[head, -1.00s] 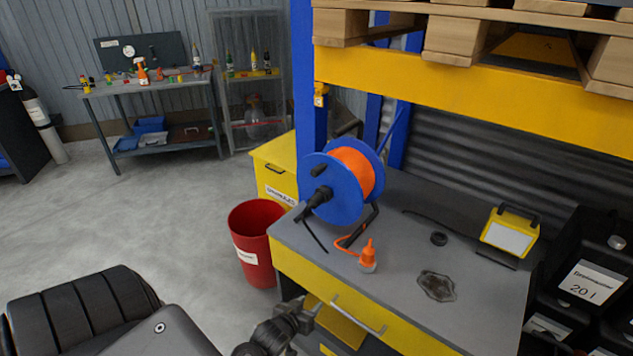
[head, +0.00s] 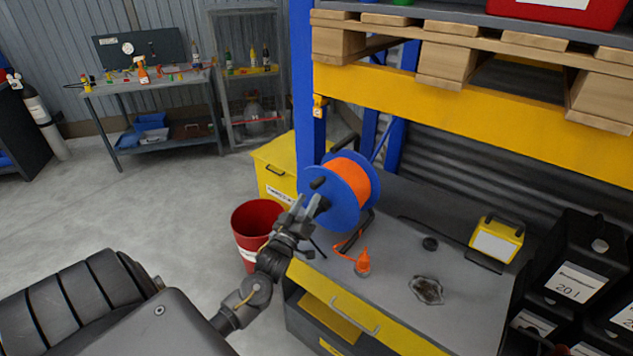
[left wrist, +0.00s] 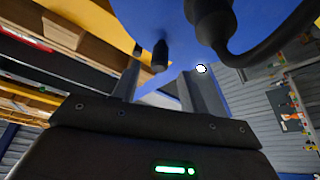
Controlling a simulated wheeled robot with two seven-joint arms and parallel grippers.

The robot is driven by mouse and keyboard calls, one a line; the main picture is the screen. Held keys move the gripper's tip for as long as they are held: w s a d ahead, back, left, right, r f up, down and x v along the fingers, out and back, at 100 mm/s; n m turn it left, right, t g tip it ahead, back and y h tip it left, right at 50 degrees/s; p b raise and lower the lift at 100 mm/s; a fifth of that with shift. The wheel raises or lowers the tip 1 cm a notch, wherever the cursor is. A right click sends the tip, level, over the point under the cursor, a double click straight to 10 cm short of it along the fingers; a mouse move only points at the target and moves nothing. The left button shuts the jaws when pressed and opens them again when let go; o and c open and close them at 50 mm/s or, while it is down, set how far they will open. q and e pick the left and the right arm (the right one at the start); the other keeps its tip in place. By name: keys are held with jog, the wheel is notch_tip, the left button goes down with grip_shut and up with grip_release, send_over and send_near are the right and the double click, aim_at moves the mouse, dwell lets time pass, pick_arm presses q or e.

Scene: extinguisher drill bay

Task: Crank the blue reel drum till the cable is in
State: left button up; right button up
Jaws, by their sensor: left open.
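The blue reel drum (head: 351,209) stands on a black frame on the grey bench top, wound with orange cable (head: 350,178). A short run of cable leads down to an orange plug (head: 363,262) on the bench. A black crank knob (head: 317,183) sticks out from the drum's near face. My left gripper (head: 307,203) is open in front of that face, close to the hub. In the left wrist view the open fingers (left wrist: 162,85) point at the blue disc (left wrist: 180,25), with the black knob (left wrist: 160,56) near the left finger; contact cannot be told. My right gripper is not seen.
A red bin (head: 256,224) stands on the floor left of the bench, beside a yellow cabinet (head: 274,168). A yellow lamp (head: 497,238), a black ring and a dark stain lie on the bench. A yellow beam with pallets hangs above.

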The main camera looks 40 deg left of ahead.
aim_at(316, 184)
pick_arm(q)
jog(key=p+x, duration=0.1)
jog(key=x, duration=0.5)
jog(key=shift+w+r+p, duration=0.1)
jog(key=shift+w+p, duration=0.15)
jog(key=shift+p, duration=0.1)
grip_shut()
